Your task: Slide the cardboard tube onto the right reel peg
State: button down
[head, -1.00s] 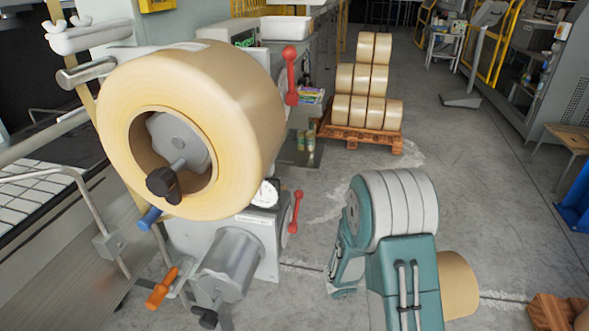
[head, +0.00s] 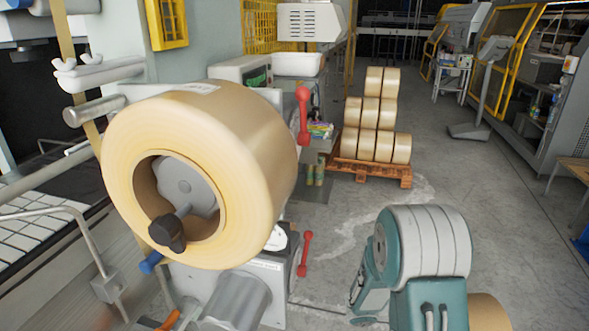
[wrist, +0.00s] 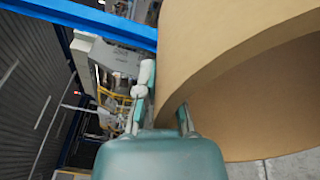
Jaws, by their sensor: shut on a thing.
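The cardboard tube (wrist: 225,55) is a wide brown ring filling the upper right of the wrist view. My gripper (wrist: 164,112) is shut on its wall, with one finger on each side of it. In the head view only a bit of the tube (head: 488,312) shows at the bottom edge, behind my teal and white arm, and my fingers are hidden. A bare grey cylinder (head: 238,298), which looks like the empty reel peg, sticks out low on the machine, cut by the bottom edge. The tube is apart from it, to its right.
A large tan tape roll (head: 228,120) sits on the upper peg, with a black knob (head: 166,232) in front. Red-knobbed levers (head: 303,115) stand beside it. A pallet (head: 372,171) of stacked rolls is farther back. Open grey floor lies to the right.

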jog(key=w+a+n+t+y, duration=0.5)
jog(key=a+n+t, duration=0.3)
jog(key=a, duration=0.3)
jog(key=w+a+r+n+t+y, duration=0.1)
jog(key=w+a+n+t+y, duration=0.5)
jog(key=a+t, duration=0.5)
jog(key=shift+w+a+n+y, duration=0.15)
jog(key=shift+a+n+y, duration=0.55)
jog(key=shift+n+y, duration=0.2)
jog(key=shift+w+r, duration=0.1)
jog(key=shift+w, duration=0.05)
